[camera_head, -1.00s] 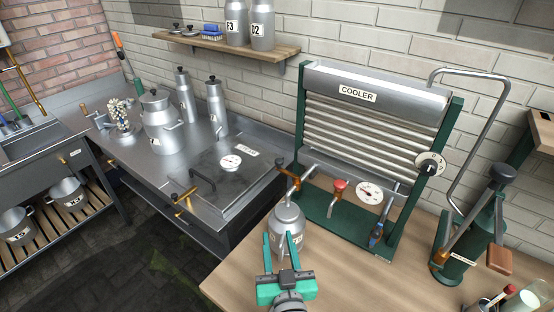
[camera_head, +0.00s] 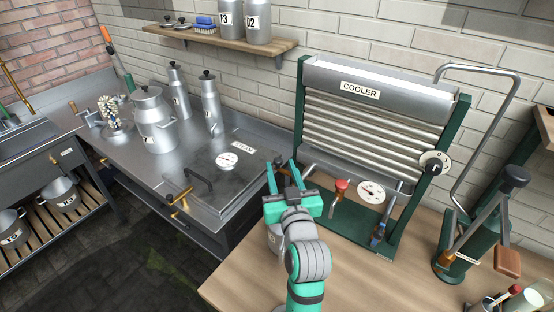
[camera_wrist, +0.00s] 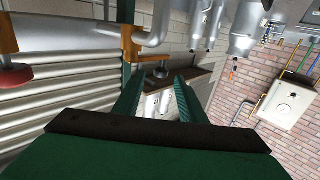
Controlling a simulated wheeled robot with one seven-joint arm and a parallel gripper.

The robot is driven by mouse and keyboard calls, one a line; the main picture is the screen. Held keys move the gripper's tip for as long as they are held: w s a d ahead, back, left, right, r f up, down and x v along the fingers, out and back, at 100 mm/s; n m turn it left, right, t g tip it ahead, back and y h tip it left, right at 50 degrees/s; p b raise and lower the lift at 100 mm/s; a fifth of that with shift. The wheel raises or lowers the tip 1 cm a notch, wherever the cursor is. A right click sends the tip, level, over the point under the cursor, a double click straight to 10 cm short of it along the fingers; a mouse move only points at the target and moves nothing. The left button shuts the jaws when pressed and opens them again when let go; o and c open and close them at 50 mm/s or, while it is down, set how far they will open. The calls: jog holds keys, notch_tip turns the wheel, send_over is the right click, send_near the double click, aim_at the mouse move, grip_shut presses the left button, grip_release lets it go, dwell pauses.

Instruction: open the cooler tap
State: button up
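The cooler (camera_head: 375,120) is a green-framed rack of metal tubes with a labelled trough on top. Its orange-brown tap with a dark handle (camera_head: 281,166) is at the lower left, largely hidden by my gripper in the head view. In the wrist view the orange tap body (camera_wrist: 131,44) sits on a metal pipe, with the dark handle (camera_wrist: 160,72) beyond and between the fingertips. My gripper (camera_head: 284,172) is open, its green fingers spread near the handle. I cannot tell whether they touch it. My gripper also shows in the wrist view (camera_wrist: 154,90).
A red knob (camera_head: 341,185), a dial (camera_head: 371,192) and a blue-handled valve (camera_head: 378,235) are right of the tap. A green hand pump (camera_head: 470,240) stands at right.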

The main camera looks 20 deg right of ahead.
aim_at(279, 162)
jog(key=shift+w+d, duration=0.15)
jog(key=shift+w, duration=0.95)
jog(key=shift+w+d, duration=0.1)
jog(key=shift+w, duration=1)
grip_shut()
